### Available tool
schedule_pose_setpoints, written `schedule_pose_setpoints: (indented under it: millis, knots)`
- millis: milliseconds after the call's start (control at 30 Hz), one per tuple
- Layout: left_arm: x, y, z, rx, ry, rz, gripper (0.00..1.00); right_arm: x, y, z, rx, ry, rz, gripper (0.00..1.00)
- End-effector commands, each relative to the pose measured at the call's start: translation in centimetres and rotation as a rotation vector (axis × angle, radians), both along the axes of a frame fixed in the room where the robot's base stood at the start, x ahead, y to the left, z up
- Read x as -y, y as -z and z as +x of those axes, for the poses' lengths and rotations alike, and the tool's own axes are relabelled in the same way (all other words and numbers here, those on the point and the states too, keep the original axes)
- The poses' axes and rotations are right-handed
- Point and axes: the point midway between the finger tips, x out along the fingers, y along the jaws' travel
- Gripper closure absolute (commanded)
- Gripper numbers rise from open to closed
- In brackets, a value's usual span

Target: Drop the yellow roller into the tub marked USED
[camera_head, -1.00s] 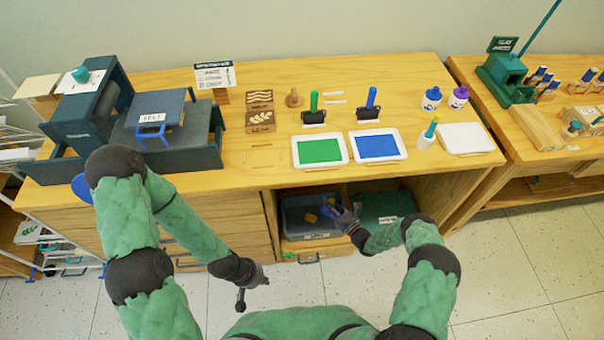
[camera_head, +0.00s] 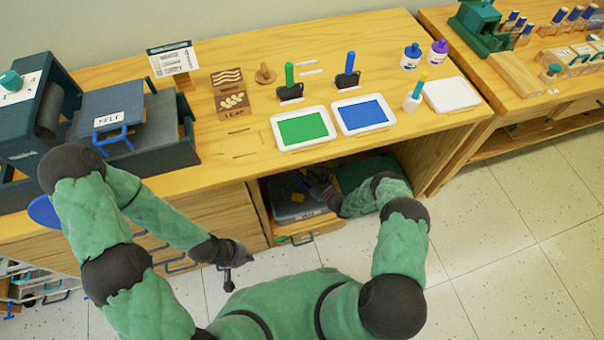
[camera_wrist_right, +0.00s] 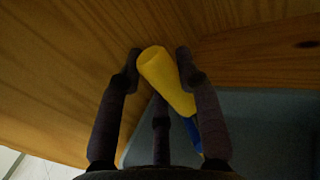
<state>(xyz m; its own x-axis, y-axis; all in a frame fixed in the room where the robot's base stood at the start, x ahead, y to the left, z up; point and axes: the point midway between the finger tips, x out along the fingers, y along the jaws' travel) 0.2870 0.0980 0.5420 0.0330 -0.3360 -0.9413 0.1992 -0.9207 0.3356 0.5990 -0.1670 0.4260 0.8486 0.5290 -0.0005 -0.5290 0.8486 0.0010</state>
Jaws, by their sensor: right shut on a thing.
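The yellow roller (camera_wrist_right: 168,80) is between the fingers of my right gripper (camera_wrist_right: 160,60) in the right wrist view, tilted, with a blue part at its lower end. A grey tub (camera_wrist_right: 265,120) lies below it. In the head view my right gripper (camera_head: 318,188) reaches into the low opening of the cabinet, over the grey tub (camera_head: 300,214). A small yellow patch (camera_head: 298,197) shows in this tub; I cannot tell what it is. No USED marking is readable. My left gripper (camera_head: 229,278) hangs before the drawers, away from the tub; its jaw state is unclear.
A green tub (camera_head: 358,170) stands right of the grey one, partly behind my right arm. The wooden tabletop (camera_head: 225,170) above the opening carries a green ink tray (camera_head: 303,128), a blue ink tray (camera_head: 362,114) and a press (camera_head: 150,150). Drawers (camera_head: 215,215) are left of the opening.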

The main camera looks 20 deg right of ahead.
Motion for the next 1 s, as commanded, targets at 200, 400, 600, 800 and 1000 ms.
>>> schedule_pose_setpoints:
  millis: [200,400,600,800,1000]
  knots:
    - [0.0,0.7,0.0,0.001,0.0,0.0,1.0,0.0,0.9,0.0,0.001,0.0,0.001,1.0]
    - [0.0,0.6,0.0,0.001,0.0,0.0,1.0,0.0,0.8,0.0,0.001,-0.001,0.0,0.6]
    - [0.0,0.7,0.0,0.001,0.0,0.0,1.0,0.0,0.8,0.0,0.001,-0.001,0.001,0.38]
    - [0.0,0.7,0.0,0.001,0.0,0.0,1.0,0.0,0.9,-0.1,-0.001,-0.001,0.0,0.38]
    - [0.0,0.7,0.0,0.001,0.0,0.0,1.0,0.9,0.9,-1.3,-0.002,0.001,0.0,0.38]
